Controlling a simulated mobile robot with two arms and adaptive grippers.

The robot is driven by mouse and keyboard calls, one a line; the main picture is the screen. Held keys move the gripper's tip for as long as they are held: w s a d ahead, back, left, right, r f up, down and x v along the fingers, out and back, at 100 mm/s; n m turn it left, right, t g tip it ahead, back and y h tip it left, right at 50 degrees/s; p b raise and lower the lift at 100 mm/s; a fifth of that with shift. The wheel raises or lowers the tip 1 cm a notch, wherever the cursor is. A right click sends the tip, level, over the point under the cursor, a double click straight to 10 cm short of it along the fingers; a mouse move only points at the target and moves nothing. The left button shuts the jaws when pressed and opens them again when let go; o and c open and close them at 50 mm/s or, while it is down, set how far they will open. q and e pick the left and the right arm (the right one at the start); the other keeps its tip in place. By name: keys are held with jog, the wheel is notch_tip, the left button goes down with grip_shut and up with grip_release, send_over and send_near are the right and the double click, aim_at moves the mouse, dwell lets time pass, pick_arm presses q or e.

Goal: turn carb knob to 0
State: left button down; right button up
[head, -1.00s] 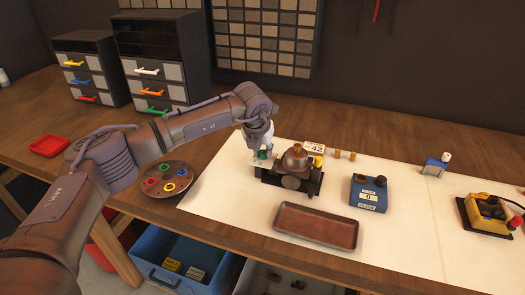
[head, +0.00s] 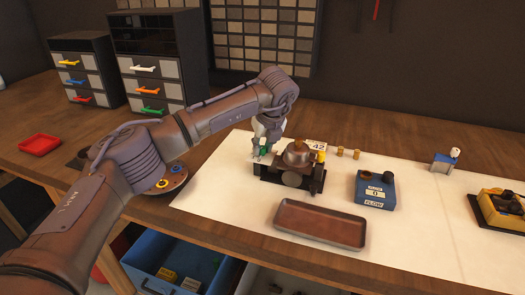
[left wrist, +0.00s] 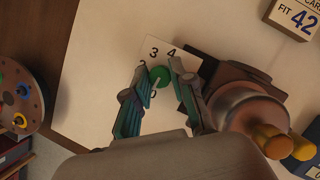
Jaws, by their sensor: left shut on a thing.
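The carburetor (head: 297,160), a brown body with a rounded cap, stands on a dark base on the white mat. It also shows in the left wrist view (left wrist: 245,105). Its green knob (left wrist: 159,75) sits on a pale dial plate (left wrist: 177,53) at its left side. The digits 2, 3 and 4 are readable around the knob; a mark below it is partly hidden. A pale pointer line runs down from the knob. My left gripper (head: 262,152) points down at the knob, its two fingers (left wrist: 160,92) shut on it from both sides. My right gripper is out of view.
A blue flow box (head: 375,190) reading 0 stands right of the carburetor. A brown tray (head: 320,224) lies in front. A card marked 42 (head: 317,145) and small brass pieces (head: 348,153) are behind. A round holder with coloured rings (left wrist: 18,95) is at left.

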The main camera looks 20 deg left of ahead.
pick_arm(q)
jog(key=shift+n, duration=0.5)
jog(key=c, duration=1)
grip_release()
jog(key=v, duration=1.2)
jog(key=shift+w+d, duration=0.1)
jog(key=shift+f, duration=0.1)
